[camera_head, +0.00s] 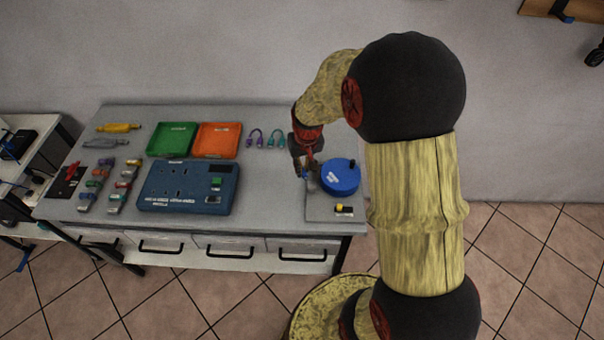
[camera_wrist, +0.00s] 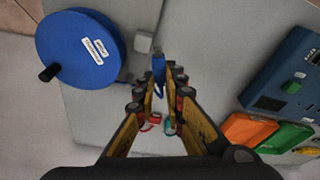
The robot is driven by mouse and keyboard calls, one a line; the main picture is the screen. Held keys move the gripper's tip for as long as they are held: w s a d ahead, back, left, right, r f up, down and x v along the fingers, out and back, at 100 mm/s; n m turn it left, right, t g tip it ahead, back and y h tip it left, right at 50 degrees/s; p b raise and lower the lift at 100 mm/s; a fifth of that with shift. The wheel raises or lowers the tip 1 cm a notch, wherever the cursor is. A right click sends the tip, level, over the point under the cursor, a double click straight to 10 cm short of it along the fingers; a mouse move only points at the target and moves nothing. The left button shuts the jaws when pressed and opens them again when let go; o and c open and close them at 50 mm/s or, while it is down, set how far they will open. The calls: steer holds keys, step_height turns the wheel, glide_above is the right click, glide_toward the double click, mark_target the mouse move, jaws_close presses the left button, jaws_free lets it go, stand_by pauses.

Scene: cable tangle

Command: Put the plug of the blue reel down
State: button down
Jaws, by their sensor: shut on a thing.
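The blue reel (camera_head: 341,178) sits on a grey plate (camera_head: 322,208) at the right end of the table. In the wrist view the blue reel (camera_wrist: 78,48) is at the upper left, with white labels and a black knob. My gripper (camera_head: 309,174) is just left of the reel, pointing down. In the wrist view my gripper (camera_wrist: 161,80) is shut on a small blue plug (camera_wrist: 158,66), which shows between the fingertips. Whether the plug touches the table is unclear. A grey block (camera_wrist: 144,43) is close beside the plug, toward the reel.
Left of my gripper are a blue socket panel (camera_head: 188,202), a green tray (camera_head: 172,139), an orange tray (camera_head: 217,140) and purple and teal cable loops (camera_head: 265,139). Several small coloured connectors lie farther left. Bare table shows between the panel and the grey plate.

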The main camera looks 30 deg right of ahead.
steer(key=shift+w+d+f+b, duration=0.1)
steer(key=shift+w+f+b, duration=0.15)
steer(key=shift+f, duration=0.8)
steer(key=shift+w+d+f+b, duration=0.1)
steer(key=shift+w+f+b, duration=0.15)
steer(key=shift+f, duration=0.75)
steer(key=shift+f, duration=0.35)
steer(key=shift+f+b, duration=0.25)
steer(key=shift+b, duration=0.05)
steer(key=c, duration=1.9)
jaws_free()
steer(key=shift+s, duration=0.1)
